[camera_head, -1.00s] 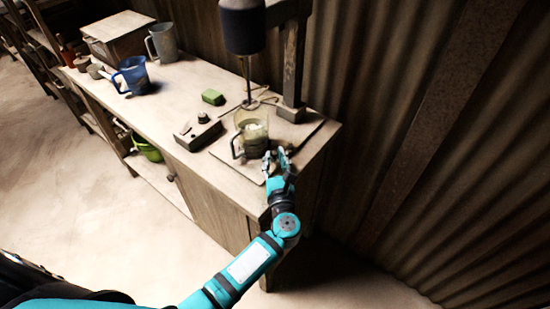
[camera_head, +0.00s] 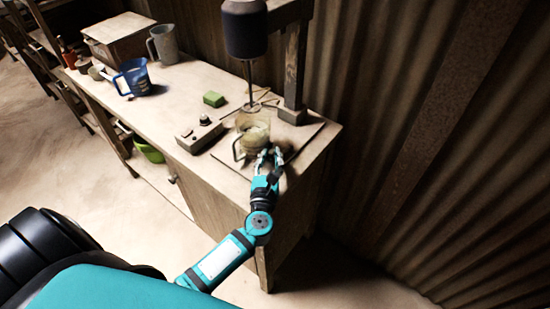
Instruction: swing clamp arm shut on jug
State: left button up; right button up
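A clear jug (camera_head: 253,127) with pale contents stands upright on the base board of the mixer stand, under the mixer head (camera_head: 244,27). Its handle is on the left side. The mixer shaft reaches down to about the jug's rim. My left gripper (camera_head: 269,154) is at the near right side of the jug, its two fingers apart and pointing at it. I cannot tell whether the fingers touch the jug or have anything thin between them. The clamp arm cannot be made out clearly near the jug and fingers. My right gripper is not in view.
A control box with a knob (camera_head: 199,133) and a green block (camera_head: 214,99) lie left of the jug. A blue jug (camera_head: 134,77), a grey jug (camera_head: 162,44) and a wooden box (camera_head: 118,37) stand farther back. The stand's post (camera_head: 294,72) rises behind, near the corrugated wall.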

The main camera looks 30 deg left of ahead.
pick_arm(q)
jog(key=o, duration=0.4)
jog(key=shift+w+a, duration=0.1)
jog(key=shift+a, duration=0.05)
jog(key=shift+s+d+f, duration=0.1)
jog(key=shift+s+d, duration=0.25)
jog(key=shift+s, duration=0.2)
jog(key=v, duration=1.1)
